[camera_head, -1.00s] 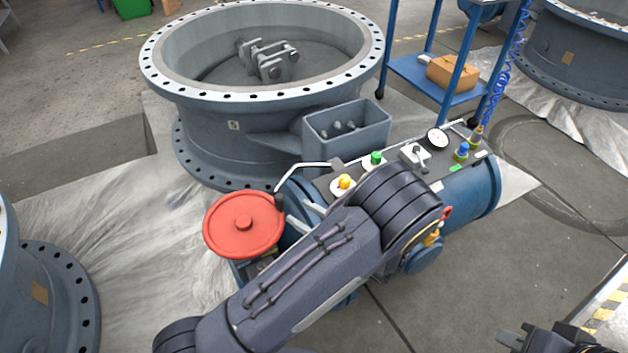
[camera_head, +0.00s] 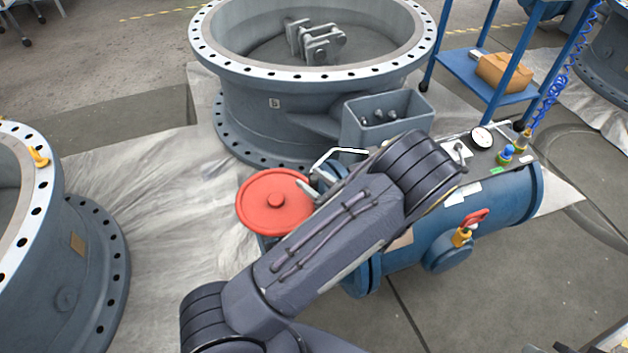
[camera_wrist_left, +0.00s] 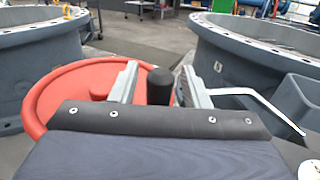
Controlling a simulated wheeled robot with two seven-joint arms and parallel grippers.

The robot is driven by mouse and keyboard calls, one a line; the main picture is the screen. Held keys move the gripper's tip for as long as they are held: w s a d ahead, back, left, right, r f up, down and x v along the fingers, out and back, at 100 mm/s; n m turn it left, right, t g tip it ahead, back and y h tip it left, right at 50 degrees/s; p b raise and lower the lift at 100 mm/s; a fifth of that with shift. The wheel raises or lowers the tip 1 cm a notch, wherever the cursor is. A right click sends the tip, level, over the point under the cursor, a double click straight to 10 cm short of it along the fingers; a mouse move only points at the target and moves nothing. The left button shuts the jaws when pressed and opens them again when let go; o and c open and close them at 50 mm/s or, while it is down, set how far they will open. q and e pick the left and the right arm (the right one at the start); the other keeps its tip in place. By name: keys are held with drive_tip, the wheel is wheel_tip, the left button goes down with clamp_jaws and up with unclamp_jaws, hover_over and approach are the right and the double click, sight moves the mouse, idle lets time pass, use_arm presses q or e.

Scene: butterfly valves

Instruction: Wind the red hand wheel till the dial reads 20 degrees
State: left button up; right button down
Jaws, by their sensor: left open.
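The red hand wheel (camera_head: 275,202) lies flat at the left end of the blue actuator (camera_head: 512,200). In the left wrist view the wheel (camera_wrist_left: 68,92) is at left, with a black upright knob (camera_wrist_left: 160,86) at its right side. My left gripper (camera_head: 318,184) is at the wheel's right rim, partly hidden behind my arm. In the wrist view its open fingers (camera_wrist_left: 156,84) stand either side of the knob; I cannot tell whether they touch it. The white dial (camera_head: 482,137) is on the actuator's right part; its reading is too small to tell.
A large grey valve body (camera_head: 262,118) stands behind the wheel, with a grey open box (camera_head: 388,142) on its side. A bent pale lever (camera_head: 345,151) is close to my left gripper. Another grey valve (camera_head: 85,262) stands at left. A blue cart (camera_head: 488,78) is behind right.

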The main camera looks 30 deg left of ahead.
sight(298, 173)
use_arm(q)
clamp_jaws()
drive_tip(key=shift+w+a+n+g+y, duration=0.15)
drive_tip(key=shift+w+a+n+g, duration=0.2)
drive_tip(key=shift+n+g, duration=0.3)
drive_tip(key=shift+w+a+n+g+y, duration=0.15)
drive_tip(key=shift+w+a+n+g, duration=0.2)
drive_tip(key=shift+g, duration=0.5)
drive_tip(key=n+g, duration=0.1)
drive_tip(key=a+g, duration=0.1)
drive_tip(key=w+n+g, duration=0.1)
drive_tip(key=g, duration=0.1)
drive_tip(key=shift+w+a+n, duration=0.1)
drive_tip(key=shift+a+n, duration=0.2)
drive_tip(key=shift+w+a+r, duration=0.1)
drive_tip(key=shift+w+a, duration=0.1)
drive_tip(key=shift+a, duration=0.25)
drive_tip(key=shift+w+a, duration=0.15)
drive_tip(key=shift+a, duration=0.3)
drive_tip(key=shift+w+a+p, duration=0.25)
drive_tip(key=shift+a+p, duration=0.05)
drive_tip(key=shift+a, duration=0.8)
